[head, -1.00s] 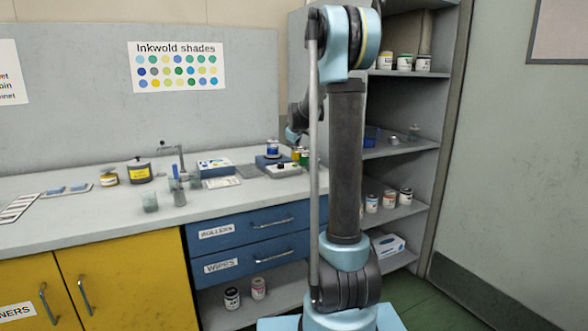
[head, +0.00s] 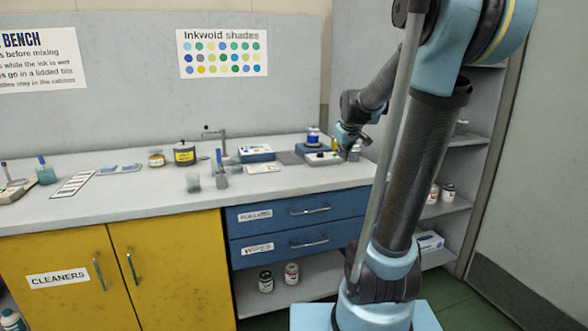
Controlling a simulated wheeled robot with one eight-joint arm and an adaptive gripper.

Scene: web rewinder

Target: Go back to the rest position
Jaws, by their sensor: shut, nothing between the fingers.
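My arm stands at the right of the head view, leaning over the floor in front of the shelf unit. Its forearm reaches back toward the bench. My gripper (head: 352,150) is small and dark at the end of it, near the bench's right end. It is shut with nothing in it.
The bench top (head: 130,200) carries a yellow-labelled pot (head: 184,154), cups, a tap (head: 218,140) and a blue box (head: 256,153). Blue drawers (head: 300,210) and yellow cabinets (head: 170,265) are shut below. Open shelves (head: 470,145) with jars stand behind my arm. Green floor shows at right.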

